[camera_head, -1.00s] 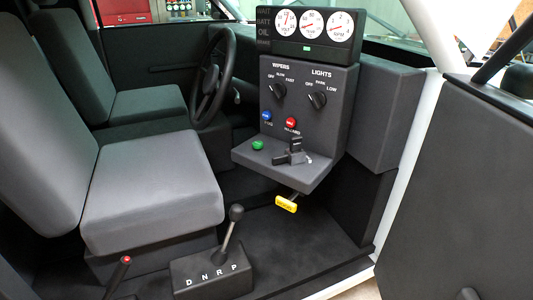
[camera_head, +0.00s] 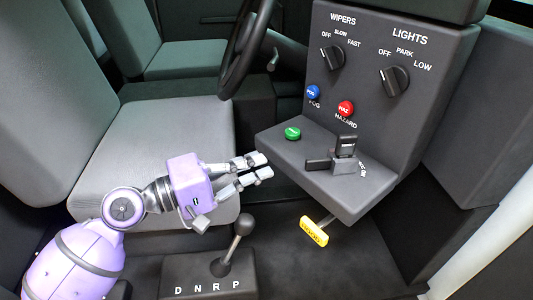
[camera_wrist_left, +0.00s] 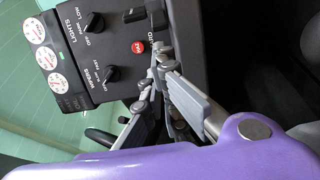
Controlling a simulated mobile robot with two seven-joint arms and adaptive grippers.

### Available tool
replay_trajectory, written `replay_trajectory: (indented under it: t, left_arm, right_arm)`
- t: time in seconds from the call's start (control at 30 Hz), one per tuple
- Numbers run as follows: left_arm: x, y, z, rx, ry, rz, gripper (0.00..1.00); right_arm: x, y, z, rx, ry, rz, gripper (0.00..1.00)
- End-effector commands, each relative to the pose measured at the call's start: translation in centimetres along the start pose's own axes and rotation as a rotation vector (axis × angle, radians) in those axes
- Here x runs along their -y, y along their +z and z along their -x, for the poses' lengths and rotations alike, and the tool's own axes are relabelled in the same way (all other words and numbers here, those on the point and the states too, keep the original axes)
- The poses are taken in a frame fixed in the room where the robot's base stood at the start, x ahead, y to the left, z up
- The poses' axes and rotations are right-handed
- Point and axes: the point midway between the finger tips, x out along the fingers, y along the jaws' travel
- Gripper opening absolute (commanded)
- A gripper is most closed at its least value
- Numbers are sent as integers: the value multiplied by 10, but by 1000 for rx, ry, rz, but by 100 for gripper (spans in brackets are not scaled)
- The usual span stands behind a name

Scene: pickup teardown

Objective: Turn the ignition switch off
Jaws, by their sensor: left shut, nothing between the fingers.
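The ignition switch (camera_head: 345,147) is a black part with an upright block and a low block on the ledge of the dash panel. Small white lettering beside it is too small to read. A green button (camera_head: 293,133) sits to its left on the ledge. My left gripper (camera_head: 263,165) is shut and empty, left of the ledge's front edge, apart from the switch. Its fingers (camera_wrist_left: 163,72) also show in the left wrist view, in front of the panel; the switch is hard to make out there. My right gripper is not in view.
Wiper (camera_head: 332,57) and light (camera_head: 394,80) knobs, a blue fog button (camera_head: 313,92) and a red hazard button (camera_head: 346,108) are on the panel. A yellow handle (camera_head: 314,231) hangs below the ledge. The gear lever (camera_head: 243,228) stands below my gripper. The seat (camera_head: 180,115) is at left.

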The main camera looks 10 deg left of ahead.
Motion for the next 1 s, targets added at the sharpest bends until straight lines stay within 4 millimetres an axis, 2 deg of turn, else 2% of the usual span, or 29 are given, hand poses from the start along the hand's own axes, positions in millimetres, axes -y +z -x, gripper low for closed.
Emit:
replay_trajectory:
  t: [0.03, 0.2, 0.4, 0.6, 1.0]
  left_arm:
    - [-6, 0, -10, 2, 5, -3, 0]
    - [-6, -1, -42, 0, 6, -6, 0]
    - [-4, -1, -71, -2, 3, -4, 0]
    - [-1, 0, -82, -1, 0, -4, 0]
    - [0, -1, -82, -4, 0, -5, 0]
  right_arm:
    - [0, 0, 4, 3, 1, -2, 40]
    - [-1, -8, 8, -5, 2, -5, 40]
    - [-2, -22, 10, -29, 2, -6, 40]
    - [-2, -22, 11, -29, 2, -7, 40]
    - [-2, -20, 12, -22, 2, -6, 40]
